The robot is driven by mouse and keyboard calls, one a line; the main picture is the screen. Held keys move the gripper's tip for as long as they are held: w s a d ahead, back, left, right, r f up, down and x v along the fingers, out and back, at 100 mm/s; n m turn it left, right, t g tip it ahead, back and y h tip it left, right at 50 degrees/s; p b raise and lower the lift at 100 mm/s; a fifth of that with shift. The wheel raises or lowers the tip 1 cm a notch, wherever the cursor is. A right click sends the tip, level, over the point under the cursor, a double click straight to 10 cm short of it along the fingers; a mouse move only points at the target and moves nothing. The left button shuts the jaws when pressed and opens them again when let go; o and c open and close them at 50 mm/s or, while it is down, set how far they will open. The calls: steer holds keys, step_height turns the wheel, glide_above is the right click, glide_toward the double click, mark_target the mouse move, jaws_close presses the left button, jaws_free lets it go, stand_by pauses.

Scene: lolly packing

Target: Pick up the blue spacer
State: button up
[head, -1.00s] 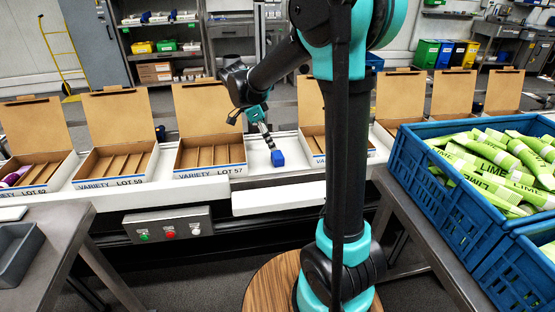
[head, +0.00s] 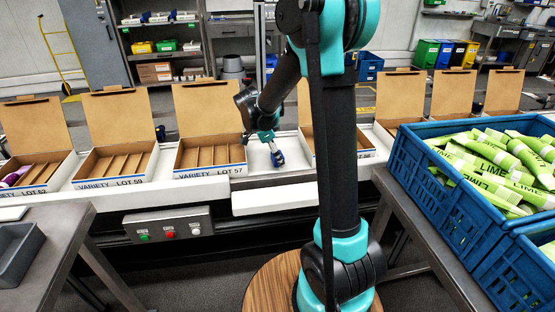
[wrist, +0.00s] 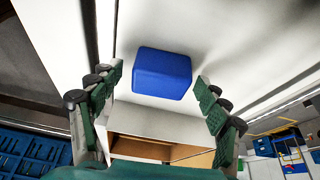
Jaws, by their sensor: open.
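The blue spacer (head: 278,158) is a small rounded block on the white conveyor surface between two open cartons. In the wrist view the spacer (wrist: 162,73) lies between the line of my two fingers, toward their tips. My gripper (head: 274,150) reaches down at the spacer and partly covers it in the head view. In the wrist view my gripper (wrist: 152,88) is open, with one green-padded finger on each side of the spacer. Gaps show between the spacer and both fingers.
An open carton marked LOT 57 (head: 212,173) stands just left of the spacer. Another open carton (head: 362,154) stands to the right, partly behind my arm. A blue crate (head: 420,187) of lime packs is at the right. A button box (head: 168,229) is on the conveyor's front.

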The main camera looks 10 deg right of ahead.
steer(key=c, duration=1.2)
steer(key=shift+r, duration=0.1)
steer(key=shift+c, duration=0.2)
